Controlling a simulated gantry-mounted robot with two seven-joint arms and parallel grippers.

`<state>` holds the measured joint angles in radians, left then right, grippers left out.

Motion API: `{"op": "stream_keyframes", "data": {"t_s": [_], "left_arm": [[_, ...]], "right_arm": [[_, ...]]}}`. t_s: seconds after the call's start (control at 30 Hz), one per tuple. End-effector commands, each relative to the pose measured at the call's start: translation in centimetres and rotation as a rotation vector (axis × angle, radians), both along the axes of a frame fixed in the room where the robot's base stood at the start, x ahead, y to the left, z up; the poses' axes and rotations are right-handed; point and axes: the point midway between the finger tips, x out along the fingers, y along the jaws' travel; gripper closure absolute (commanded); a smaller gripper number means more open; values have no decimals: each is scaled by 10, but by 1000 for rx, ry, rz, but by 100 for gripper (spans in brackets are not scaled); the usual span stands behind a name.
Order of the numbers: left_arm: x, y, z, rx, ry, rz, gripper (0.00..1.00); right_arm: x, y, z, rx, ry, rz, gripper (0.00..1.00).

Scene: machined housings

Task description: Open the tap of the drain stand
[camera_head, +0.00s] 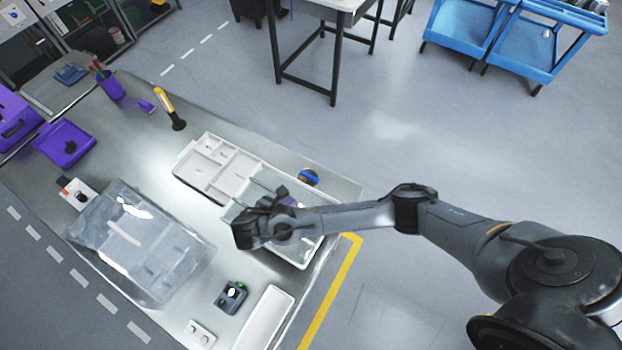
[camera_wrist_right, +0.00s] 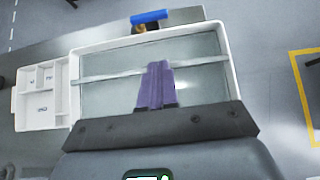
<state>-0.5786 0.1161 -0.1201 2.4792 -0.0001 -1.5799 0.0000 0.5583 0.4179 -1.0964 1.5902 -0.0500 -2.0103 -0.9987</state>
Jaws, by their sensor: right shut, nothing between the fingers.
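A white-rimmed tray with a grey inside and a thin bar across it, seemingly the drain stand (camera_head: 318,253), stands near the right end of the bench; it fills the middle of the right wrist view (camera_wrist_right: 231,75). A blue tap handle (camera_head: 309,177) shows just beyond its far edge. In the right wrist view the blue handle (camera_wrist_right: 150,17) lies crosswise above a small brass-coloured part. My right gripper (camera_head: 287,200) is over the tray, apart from the tap. Its purple fingers (camera_wrist_right: 156,82) are shut and empty. My left gripper is out of view.
A white compartment tray (camera_head: 211,170) adjoins the stand on the left. A clear-covered box (camera_head: 135,240), a small dark device (camera_head: 232,296) and a white tray (camera_head: 264,318) lie nearer.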

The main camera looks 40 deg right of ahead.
Motion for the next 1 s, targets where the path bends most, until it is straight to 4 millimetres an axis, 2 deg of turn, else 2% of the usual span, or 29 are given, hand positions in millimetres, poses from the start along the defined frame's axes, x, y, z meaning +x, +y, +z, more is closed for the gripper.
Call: {"op": "stream_keyframes", "data": {"t_s": [0.33, 0.57, 0.67, 0.8, 0.83, 1.0], "left_arm": [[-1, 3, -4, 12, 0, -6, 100], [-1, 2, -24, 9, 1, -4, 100], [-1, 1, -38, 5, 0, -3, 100], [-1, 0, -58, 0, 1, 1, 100], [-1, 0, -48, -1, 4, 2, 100], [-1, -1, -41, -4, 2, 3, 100]], "right_arm": [[0, -1, -3, 1, 0, -1, 100], [3, -12, -17, 0, -1, -2, 100], [6, -19, -25, 0, -1, -1, 100], [11, -39, -44, -2, -1, -3, 100], [13, -44, -40, -2, 1, -3, 100], [20, -66, -60, -2, 2, -2, 100]]}}
